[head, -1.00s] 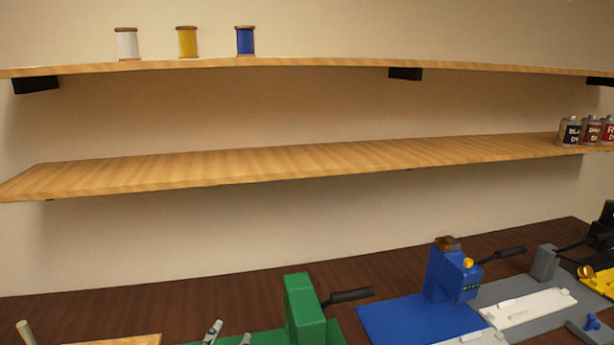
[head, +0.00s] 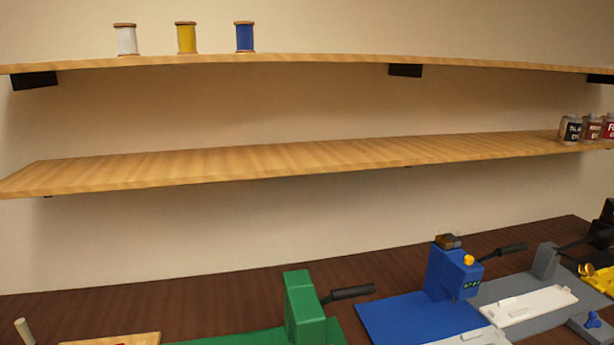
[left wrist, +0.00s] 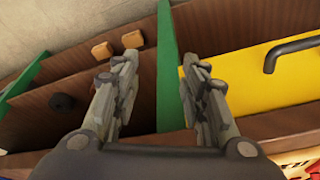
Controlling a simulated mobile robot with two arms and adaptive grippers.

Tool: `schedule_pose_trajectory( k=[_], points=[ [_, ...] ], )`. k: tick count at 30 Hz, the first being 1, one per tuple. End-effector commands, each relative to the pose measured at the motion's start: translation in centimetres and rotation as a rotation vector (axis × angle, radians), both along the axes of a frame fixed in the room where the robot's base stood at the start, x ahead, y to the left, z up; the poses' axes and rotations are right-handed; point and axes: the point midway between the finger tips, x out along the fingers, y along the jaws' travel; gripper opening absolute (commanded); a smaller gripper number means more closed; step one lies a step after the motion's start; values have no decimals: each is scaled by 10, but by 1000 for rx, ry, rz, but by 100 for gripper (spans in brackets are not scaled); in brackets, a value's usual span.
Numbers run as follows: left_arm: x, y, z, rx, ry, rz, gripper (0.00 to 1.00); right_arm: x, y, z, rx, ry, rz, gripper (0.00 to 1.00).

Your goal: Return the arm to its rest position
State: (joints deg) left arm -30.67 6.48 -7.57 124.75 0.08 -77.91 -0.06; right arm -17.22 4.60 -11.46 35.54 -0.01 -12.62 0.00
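My left gripper (left wrist: 158,72) shows in the left wrist view with its two fingers apart and nothing between them. It is in front of brown panels (left wrist: 55,72), a green upright divider (left wrist: 172,70) and a yellow panel (left wrist: 250,85) with a black handle. I cannot tell whether it touches any of them. Neither gripper shows in the head view. My right gripper is not in view.
A green machine (head: 303,305) and a blue machine (head: 452,270), both with black levers, stand on the dark bench (head: 200,300). Spools (head: 186,38) stand on the upper shelf (head: 320,62). Small bottles (head: 592,128) stand on the otherwise bare lower shelf (head: 250,165).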

Motion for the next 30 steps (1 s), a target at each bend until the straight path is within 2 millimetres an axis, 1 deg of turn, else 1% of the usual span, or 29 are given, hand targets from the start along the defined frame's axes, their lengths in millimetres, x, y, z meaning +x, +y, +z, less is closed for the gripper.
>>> schedule_pose_trajectory(
  k=[1, 2, 3, 5, 6, 10, 11, 12, 14, 15, 17, 18, 20, 21, 24, 27, 30],
  points=[
    [0, 0, -22, 1, 12, -1, 40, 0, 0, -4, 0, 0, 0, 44],
    [0, 0, -35, 2, 17, -2, 40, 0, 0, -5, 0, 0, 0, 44],
    [-1, -1, -53, 2, 24, -3, 40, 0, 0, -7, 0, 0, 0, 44],
    [-4, -1, -82, 3, 35, -5, 40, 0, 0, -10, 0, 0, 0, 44],
    [-6, -1, -103, 3, 43, -6, 40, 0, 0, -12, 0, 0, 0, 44],
    [-22, 1, -168, 7, 67, -10, 40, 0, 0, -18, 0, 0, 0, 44],
    [-27, 2, -183, 7, 73, -12, 40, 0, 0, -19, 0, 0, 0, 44],
    [-35, 3, -202, 8, 81, -13, 40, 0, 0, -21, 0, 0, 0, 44],
    [-47, 5, -229, 10, 92, -16, 40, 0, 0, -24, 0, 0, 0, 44],
    [-57, 6, -246, 10, 101, -18, 40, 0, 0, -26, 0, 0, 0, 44],
    [-73, 8, -271, 12, 112, -21, 40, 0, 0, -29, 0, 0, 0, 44],
    [-84, 10, -287, 13, 120, -23, 40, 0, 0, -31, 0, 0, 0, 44],
    [-102, 13, -308, 14, 132, -25, 40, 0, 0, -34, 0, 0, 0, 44],
    [-115, 16, -321, 15, 139, -27, 40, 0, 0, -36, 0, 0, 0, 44],
    [-145, 21, -348, 18, 155, -30, 40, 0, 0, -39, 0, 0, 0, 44],
    [-171, 26, -366, 20, 168, -34, 40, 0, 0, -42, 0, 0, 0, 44],
    [-188, 30, -375, 22, 175, -37, 40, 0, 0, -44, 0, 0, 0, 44]
  ],
)
